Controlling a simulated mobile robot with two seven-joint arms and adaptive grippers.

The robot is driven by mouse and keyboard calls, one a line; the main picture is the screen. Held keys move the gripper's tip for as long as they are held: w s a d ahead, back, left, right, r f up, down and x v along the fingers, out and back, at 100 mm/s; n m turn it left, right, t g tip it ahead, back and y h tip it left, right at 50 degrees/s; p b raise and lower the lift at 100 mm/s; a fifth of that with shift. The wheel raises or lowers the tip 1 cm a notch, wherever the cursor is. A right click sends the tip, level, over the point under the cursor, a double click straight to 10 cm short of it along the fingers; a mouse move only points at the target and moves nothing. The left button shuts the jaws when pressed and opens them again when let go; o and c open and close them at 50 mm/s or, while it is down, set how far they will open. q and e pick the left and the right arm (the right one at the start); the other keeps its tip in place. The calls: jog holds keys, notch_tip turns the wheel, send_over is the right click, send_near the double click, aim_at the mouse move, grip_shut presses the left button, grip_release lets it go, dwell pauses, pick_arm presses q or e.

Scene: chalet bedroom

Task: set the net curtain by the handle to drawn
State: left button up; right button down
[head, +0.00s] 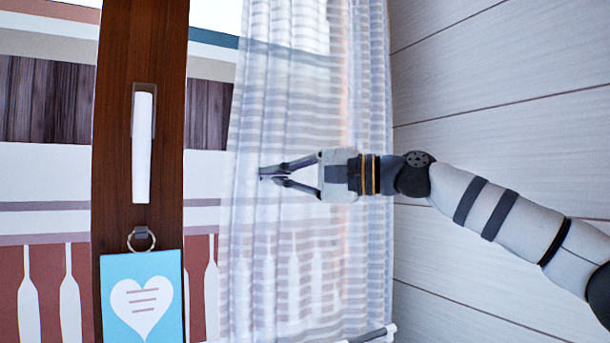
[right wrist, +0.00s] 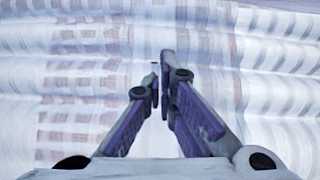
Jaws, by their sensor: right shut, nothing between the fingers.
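The net curtain (head: 300,255) is sheer white with pale grey horizontal bands. It hangs in folds at the right part of the window, beside the wall, and leaves the dark wooden frame uncovered. It also fills the right wrist view (right wrist: 75,100). My right gripper (head: 268,174) is in front of the curtain near its left part, fingers pointing left. Its fingertips (right wrist: 160,72) are together with nothing held; I cannot tell whether they touch the fabric. A white upright handle (head: 143,147) is on the dark wooden frame. No handle on the curtain is clearly visible. My left gripper is out of view.
A blue card with a white heart (head: 141,300) hangs from a ring on the wooden frame (head: 111,110). A pale plank wall (head: 480,75) is at the right, behind my right arm. A white rod (head: 372,335) shows at the bottom edge, under the curtain.

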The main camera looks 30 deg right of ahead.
aim_at(228, 175)
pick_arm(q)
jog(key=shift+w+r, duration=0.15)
pick_arm(e)
jog(key=shift+s+a, duration=0.15)
jog(key=shift+a, duration=1.5)
jog(key=shift+s+a+r, duration=0.1)
jog(key=shift+a+r, duration=0.1)
jog(key=shift+a, duration=0.05)
jog(key=a+p, duration=0.2)
jog(key=a, duration=0.1)
jog(key=shift+s+a+r+p, duration=0.15)
jog(key=shift+a+r+p, duration=0.15)
jog(key=shift+a+p, duration=0.1)
jog(key=shift+f, duration=0.25)
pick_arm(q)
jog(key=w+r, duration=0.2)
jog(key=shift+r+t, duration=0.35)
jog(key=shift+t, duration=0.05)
pick_arm(e)
jog(key=shift+f, duration=0.25)
